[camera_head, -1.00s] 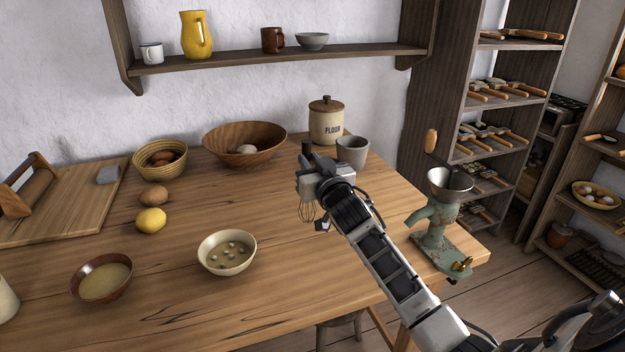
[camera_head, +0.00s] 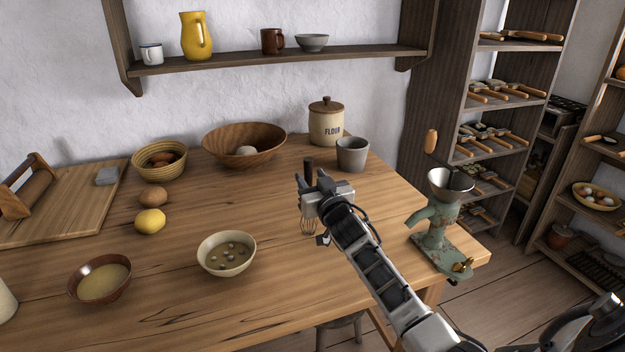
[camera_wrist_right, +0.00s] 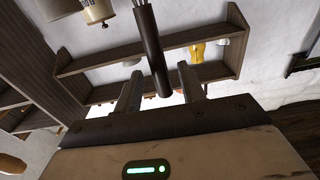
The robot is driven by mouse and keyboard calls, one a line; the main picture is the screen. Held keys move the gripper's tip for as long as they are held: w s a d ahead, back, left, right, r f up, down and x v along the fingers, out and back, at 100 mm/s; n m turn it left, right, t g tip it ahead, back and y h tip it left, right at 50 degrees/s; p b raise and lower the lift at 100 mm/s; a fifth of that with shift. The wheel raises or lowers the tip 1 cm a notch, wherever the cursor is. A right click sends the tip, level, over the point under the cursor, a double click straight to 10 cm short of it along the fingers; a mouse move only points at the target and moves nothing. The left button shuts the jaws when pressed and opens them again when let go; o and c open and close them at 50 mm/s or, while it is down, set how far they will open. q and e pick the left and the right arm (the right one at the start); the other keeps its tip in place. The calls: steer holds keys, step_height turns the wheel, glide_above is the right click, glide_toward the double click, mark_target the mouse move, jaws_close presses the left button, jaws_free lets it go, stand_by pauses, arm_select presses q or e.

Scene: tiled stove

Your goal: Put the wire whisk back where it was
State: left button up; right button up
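The wire whisk (camera_head: 308,226) is upright in my right gripper (camera_head: 310,192), with its dark handle sticking up and its wire loops hanging below. In the right wrist view the dark handle (camera_wrist_right: 153,55) lies between the two fingers, with the wires at the top edge. I cannot tell whether the wire loops touch the table. My left gripper is not in view.
A cream bowl (camera_head: 227,253) stands left of the whisk. A grey cup (camera_head: 352,154) and flour jar (camera_head: 326,122) stand behind it. A green grinder (camera_head: 437,235) is to the right. The table (camera_head: 255,205) is bare around the whisk.

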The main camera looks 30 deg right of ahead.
steer(key=shift+r, duration=0.1)
steer(key=shift+s+r, duration=0.1)
steer(key=r+v, duration=0.1)
steer(key=v, duration=1.1)
steer(key=s+a+f+n+g+y, duration=0.5)
steer(key=s+a+f+g+y, duration=0.2)
steer(key=s+a+f, duration=1.3)
steer(key=shift+s+a+f+g, duration=0.25)
steer(key=shift+a+f+g, duration=0.25)
steer(key=shift+a, duration=0.55)
steer(key=shift+f, duration=0.1)
